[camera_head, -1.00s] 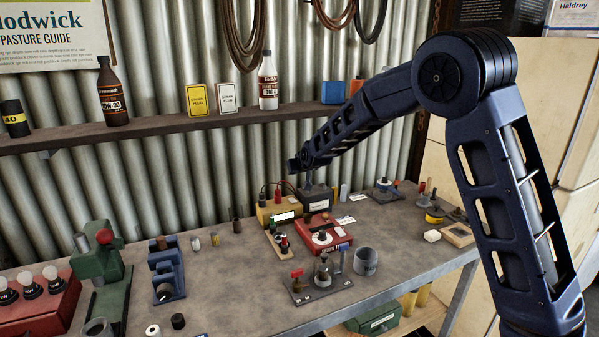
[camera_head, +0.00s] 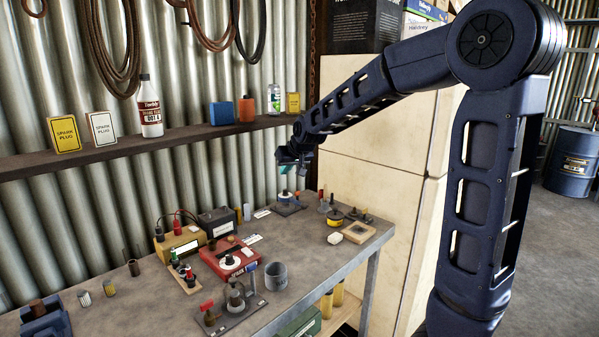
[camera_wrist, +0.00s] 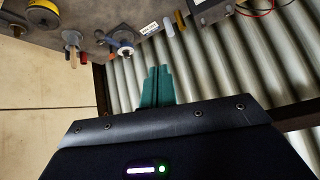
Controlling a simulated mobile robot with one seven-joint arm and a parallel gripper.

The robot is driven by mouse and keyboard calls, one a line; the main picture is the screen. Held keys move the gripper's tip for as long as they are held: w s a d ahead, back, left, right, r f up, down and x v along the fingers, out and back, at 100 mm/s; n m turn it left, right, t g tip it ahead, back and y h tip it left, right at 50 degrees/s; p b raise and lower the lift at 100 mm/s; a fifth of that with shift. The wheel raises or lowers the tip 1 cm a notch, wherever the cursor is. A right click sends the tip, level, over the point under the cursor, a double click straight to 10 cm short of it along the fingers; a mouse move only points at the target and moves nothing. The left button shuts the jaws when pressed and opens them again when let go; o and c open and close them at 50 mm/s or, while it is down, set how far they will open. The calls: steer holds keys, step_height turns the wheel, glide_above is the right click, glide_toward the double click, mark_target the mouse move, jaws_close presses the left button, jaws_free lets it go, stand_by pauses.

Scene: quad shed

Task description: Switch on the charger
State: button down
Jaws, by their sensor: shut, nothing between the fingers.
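A yellow box (camera_head: 180,243) with a pale front panel and red and black leads stands at the back of the bench; I take it to be the charger, though its label is unreadable. A dark battery-like box (camera_head: 217,222) stands to its right, and its corner and a red lead show in the wrist view (camera_wrist: 208,10). My gripper (camera_head: 285,170) is shut and empty, right of both boxes and above a small plate with a blue and white round part (camera_head: 285,197). Its teal fingers (camera_wrist: 156,86) are together in the wrist view. The charger's switch cannot be made out.
A red box with a round dial (camera_head: 226,263), a grey cup (camera_head: 276,275) and a plate with posts (camera_head: 234,312) crowd the bench front. A yellow-banded reel (camera_head: 335,220) stands to the right. A shelf (camera_head: 190,133) and a corrugated wall lie behind.

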steer(key=s+d+r+m+h, duration=0.1)
steer(key=s+d, duration=0.4)
steer(key=d, duration=0.5)
steer(key=s+d+r+m+h, duration=0.1)
steer(key=s+d+r, duration=0.1)
steer(key=s+d, duration=0.6)
steer(key=s+d+f+m+g+h, duration=0.2)
steer(key=s+d+f+m, duration=0.1)
steer(key=s+d, duration=1.1)
steer(key=s+f, duration=0.1)
steer(key=s, duration=0.1)
steer(key=shift+s+d+h, duration=0.35)
steer(key=shift+s+h, duration=0.05)
steer(key=shift+f, duration=0.1)
